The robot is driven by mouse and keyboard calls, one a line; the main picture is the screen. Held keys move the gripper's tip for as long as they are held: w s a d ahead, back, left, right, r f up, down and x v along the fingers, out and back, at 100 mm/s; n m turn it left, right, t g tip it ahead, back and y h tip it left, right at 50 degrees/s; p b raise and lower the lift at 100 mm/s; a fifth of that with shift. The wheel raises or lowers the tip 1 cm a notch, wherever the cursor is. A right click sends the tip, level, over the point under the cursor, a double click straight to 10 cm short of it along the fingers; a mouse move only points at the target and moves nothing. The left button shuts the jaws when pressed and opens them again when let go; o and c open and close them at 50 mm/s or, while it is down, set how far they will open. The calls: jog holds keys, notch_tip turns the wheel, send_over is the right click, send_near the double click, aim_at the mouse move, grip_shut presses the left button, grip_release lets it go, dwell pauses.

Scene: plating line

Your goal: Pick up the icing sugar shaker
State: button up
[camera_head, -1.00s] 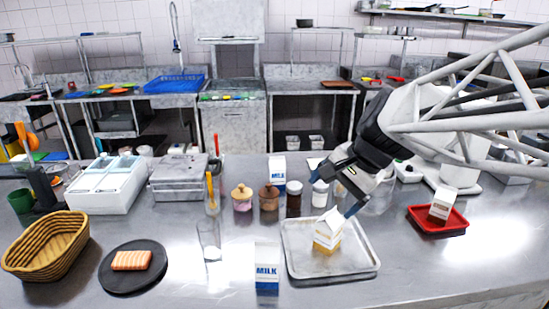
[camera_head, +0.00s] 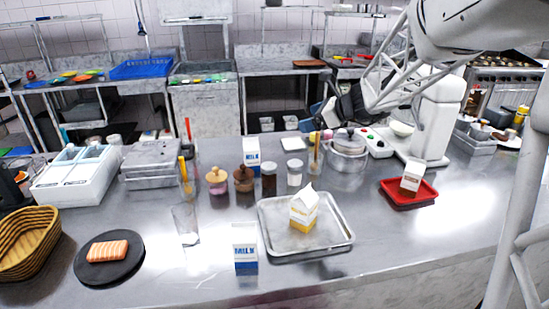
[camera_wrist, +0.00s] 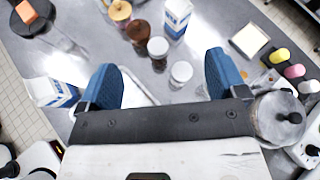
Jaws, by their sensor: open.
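The likely icing sugar shaker (camera_head: 294,173) is a small clear jar with white contents and a pale lid, upright on the steel counter behind the tray. In the wrist view its round lid (camera_wrist: 181,71) shows between the two blue fingers, nearer the right one. A similar shaker with dark brown contents (camera_head: 269,179) stands just left of it; its lid (camera_wrist: 158,47) shows farther up in the wrist view. My gripper (camera_wrist: 166,76) is open and empty above the counter, apart from the shaker. In the head view my gripper (camera_head: 322,112) is partly hidden by my arm.
A metal tray (camera_head: 335,241) holding a yellow-white carton (camera_head: 303,208) lies in front of the shakers. A milk carton (camera_head: 252,153) stands behind them. Two lidded pots (camera_head: 217,180) stand to the left. A lidded steel pot (camera_head: 347,155) and a mixer (camera_head: 437,115) stand to the right.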

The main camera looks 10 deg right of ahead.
jog(key=w+d+m+t, duration=0.1)
jog(key=w+d+m, duration=0.2)
jog(key=w, duration=0.1)
send_near(302, 168)
jog(key=x, duration=0.5)
jog(key=shift+f, duration=0.1)
jog(key=shift+w+a, duration=0.15)
jog(key=shift+x, duration=1.2)
jog(key=shift+x, duration=2.6)
